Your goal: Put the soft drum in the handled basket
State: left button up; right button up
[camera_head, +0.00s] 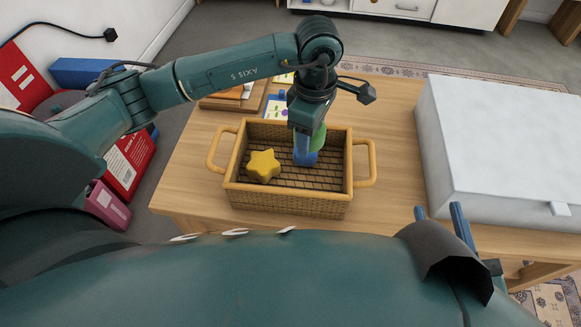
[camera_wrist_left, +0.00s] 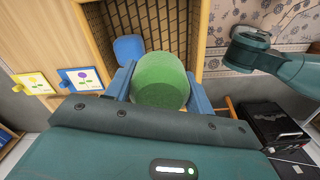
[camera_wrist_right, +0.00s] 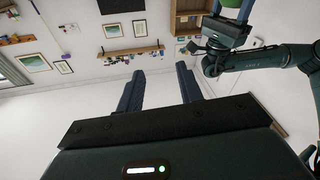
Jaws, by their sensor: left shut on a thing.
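The soft drum (camera_wrist_left: 160,80) is a green rounded cylinder between the blue fingers of my left gripper (camera_head: 308,150), which is shut on it. In the head view, the drum (camera_head: 319,136) is partly hidden behind the gripper, over the right half of the handled basket (camera_head: 290,203). The basket is a tan woven box with a loop handle at each end; its rim also shows in the left wrist view (camera_wrist_left: 202,30). I cannot tell whether the drum touches the basket floor. My right gripper (camera_head: 441,215) is open and empty, front right; its spread fingers show in the right wrist view (camera_wrist_right: 160,90).
A yellow star (camera_head: 263,165) lies in the basket's left half. A blue item (camera_wrist_left: 129,48) shows inside the basket in the left wrist view. A large white box (camera_head: 500,140) fills the table's right side. Picture cards (camera_head: 278,107) and wooden pieces (camera_head: 235,98) lie behind the basket.

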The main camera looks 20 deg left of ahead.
aim_at(322, 145)
pick_arm(q)
jog(key=d+n, duration=0.1)
jog(key=n, duration=0.1)
jog(key=f+n, duration=0.1)
jog(key=n, duration=0.2)
jog(key=d+f+n, duration=0.1)
jog(key=n, duration=0.2)
jog(key=shift+s+d+f, duration=0.1)
jog(key=shift+s+d, duration=0.05)
jog(key=shift+d, duration=0.15)
jog(key=f+n, duration=0.2)
jog(key=d+f+n, duration=0.1)
jog(key=f+n, duration=0.1)
jog(key=f+n+b, duration=0.1)
jog(key=f, duration=0.1)
jog(key=shift+s+d+f+n, duration=0.15)
jog(key=shift+d+n, duration=0.1)
jog(key=shift+n, duration=0.15)
jog(key=shift+f, duration=0.7)
notch_tip(322, 145, down, 4)
jog(key=shift+r+b, duration=0.1)
jog(key=shift+b, duration=0.8)
pick_arm(e)
jog(key=shift+w+a+r+m+y, duration=0.1)
jog(key=shift+a+r+m+y, duration=0.05)
jog(key=shift+a+m+y, duration=0.15)
